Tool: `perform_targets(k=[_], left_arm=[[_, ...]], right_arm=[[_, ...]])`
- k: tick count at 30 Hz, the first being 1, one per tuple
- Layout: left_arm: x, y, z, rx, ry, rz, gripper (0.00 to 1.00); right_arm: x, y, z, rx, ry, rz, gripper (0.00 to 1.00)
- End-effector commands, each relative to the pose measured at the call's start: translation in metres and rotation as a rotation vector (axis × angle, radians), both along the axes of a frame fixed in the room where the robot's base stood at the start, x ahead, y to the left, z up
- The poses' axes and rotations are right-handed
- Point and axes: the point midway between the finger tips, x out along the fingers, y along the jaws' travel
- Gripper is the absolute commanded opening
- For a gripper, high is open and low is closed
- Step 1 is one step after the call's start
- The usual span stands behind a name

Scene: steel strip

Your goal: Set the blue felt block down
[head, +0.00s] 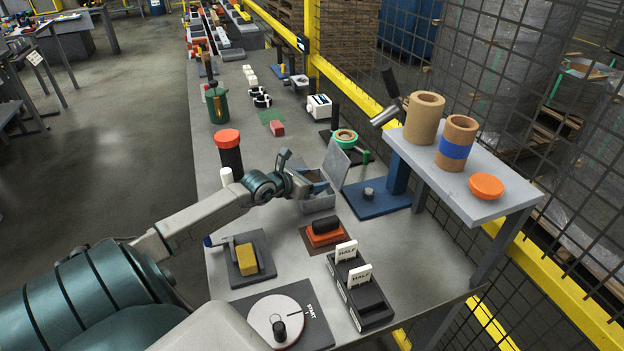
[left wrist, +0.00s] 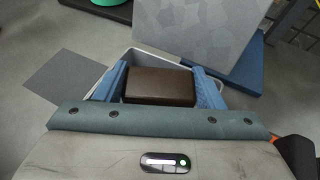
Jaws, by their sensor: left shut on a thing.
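My left gripper (head: 312,183) is over an open grey box (head: 318,204) on the bench. In the left wrist view its two blue fingers (left wrist: 155,87) are shut on a dark brown block (left wrist: 158,85). The block's visible top is brown; I see no blue felt on it, and its underside is hidden. The box rim (left wrist: 136,58) shows around the fingers and block. I cannot tell whether the block touches the box floor. My right gripper is not in view.
The raised grey lid (head: 336,162) stands right of the gripper, beside a blue stand (head: 376,204). An orange-and-black block (head: 325,233), a black card holder (head: 360,300), a yellow block (head: 247,259) and a white dial (head: 281,316) lie nearer. A shelf (head: 478,207) is at right.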

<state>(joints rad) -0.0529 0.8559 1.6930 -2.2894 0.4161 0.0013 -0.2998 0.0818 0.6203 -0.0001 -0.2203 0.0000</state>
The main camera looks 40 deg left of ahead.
Motion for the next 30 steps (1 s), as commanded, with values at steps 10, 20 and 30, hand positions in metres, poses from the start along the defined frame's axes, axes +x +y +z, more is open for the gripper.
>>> perform_targets(k=[10,20,30], left_arm=[[0.000,0.000,0.000,0.000,0.000,0.001,0.88],[-0.017,0.003,0.007,0.007,0.003,0.001,0.88],[-0.060,0.005,0.031,0.002,0.004,0.001,0.88]], right_arm=[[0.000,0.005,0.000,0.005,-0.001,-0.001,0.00],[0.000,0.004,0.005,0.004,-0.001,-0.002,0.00],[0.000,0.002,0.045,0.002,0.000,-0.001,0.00]])
